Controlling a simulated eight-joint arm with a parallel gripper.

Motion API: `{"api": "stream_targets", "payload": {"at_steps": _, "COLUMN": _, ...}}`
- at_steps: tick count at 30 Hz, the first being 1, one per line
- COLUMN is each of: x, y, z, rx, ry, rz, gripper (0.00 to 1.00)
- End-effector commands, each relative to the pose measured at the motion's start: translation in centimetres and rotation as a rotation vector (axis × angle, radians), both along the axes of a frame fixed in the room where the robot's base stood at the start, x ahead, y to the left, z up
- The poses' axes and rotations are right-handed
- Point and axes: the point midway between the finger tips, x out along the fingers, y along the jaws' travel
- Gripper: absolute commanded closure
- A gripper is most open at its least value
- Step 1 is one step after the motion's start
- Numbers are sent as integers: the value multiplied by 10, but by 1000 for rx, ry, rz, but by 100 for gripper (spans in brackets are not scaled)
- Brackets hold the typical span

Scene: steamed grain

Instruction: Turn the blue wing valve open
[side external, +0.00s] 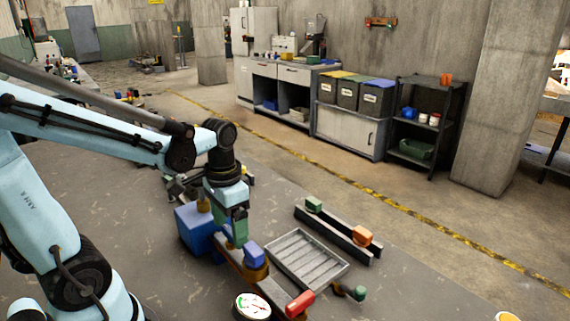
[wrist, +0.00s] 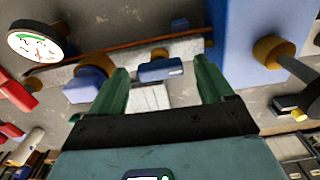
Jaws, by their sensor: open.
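Two blue pieces show along a low metal rail (side external: 272,292). One blue block-shaped handle (side external: 254,254) sits on a brass-coloured fitting; a second blue piece is partly behind my gripper (side external: 237,236). In the wrist view, one small blue handle (wrist: 165,71) appears between the green fingers of my gripper (wrist: 160,66), and another blue part with a brass collar lies left of them (wrist: 82,88). I cannot tell which is the wing valve. My gripper is open, pointing down, with nothing visibly gripped; contact cannot be told.
A large blue box (side external: 193,230) with brass fittings stands left of my gripper. A round gauge (side external: 252,306) and a red handle (side external: 300,303) are near the front. A slatted tray (side external: 307,262) lies to the right, with another rail bearing green (side external: 314,204) and orange (side external: 362,236) handles.

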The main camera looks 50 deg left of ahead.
Motion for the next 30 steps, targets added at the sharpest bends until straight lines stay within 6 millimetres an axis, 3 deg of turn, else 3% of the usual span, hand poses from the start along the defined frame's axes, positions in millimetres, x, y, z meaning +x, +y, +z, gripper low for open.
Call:
{"api": "stream_targets", "payload": {"at_steps": 8, "x": 0, "y": 0, "z": 17, "rx": 0, "ry": 0, "rz": 1, "gripper": 19}}
{"api": "stream_targets", "payload": {"at_steps": 24, "x": 0, "y": 0, "z": 95, "rx": 0, "ry": 0, "rz": 0, "gripper": 19}}
{"api": "stream_targets", "payload": {"at_steps": 30, "x": 0, "y": 0, "z": 115, "rx": 0, "ry": 0, "rz": 0, "gripper": 19}}
